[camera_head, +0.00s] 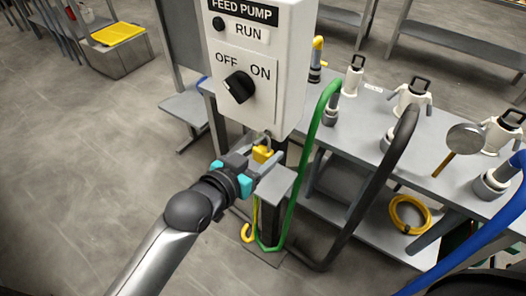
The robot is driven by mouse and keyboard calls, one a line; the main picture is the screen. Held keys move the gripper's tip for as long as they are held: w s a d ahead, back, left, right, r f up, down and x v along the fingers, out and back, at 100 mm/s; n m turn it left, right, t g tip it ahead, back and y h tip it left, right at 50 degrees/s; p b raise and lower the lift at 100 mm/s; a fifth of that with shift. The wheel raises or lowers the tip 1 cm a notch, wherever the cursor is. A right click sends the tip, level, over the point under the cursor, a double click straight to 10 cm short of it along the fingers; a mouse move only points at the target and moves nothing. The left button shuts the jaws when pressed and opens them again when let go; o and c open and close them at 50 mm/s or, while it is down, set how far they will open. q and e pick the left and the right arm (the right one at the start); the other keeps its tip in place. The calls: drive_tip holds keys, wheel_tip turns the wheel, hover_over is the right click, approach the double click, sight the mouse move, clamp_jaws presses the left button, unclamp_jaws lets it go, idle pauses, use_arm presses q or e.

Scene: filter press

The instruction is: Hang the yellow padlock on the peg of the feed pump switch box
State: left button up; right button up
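The feed pump switch box (258,60) is pale, with a black knob and OFF and ON marks, at the top centre. The yellow padlock (262,154) is just below the box's bottom edge, its grey shackle upward. My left gripper (262,152) comes in from the lower left, with its fingers on either side of the padlock body, and looks shut on it. The shackle is close to the underside of the box. The peg cannot be made out clearly there, so I cannot tell whether the shackle is around it. My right gripper is not in view.
A green hose (305,150) and a dark hose (375,185) run down right of the box. A grey bench (440,180) with several pale fittings stands on the right.

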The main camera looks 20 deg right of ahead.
use_arm(q)
drive_tip(key=o, duration=0.4)
drive_tip(key=shift+o, duration=0.2)
drive_tip(key=p+v, duration=0.3)
drive_tip(key=v, duration=1.2)
drive_tip(key=shift+s+r, duration=0.1)
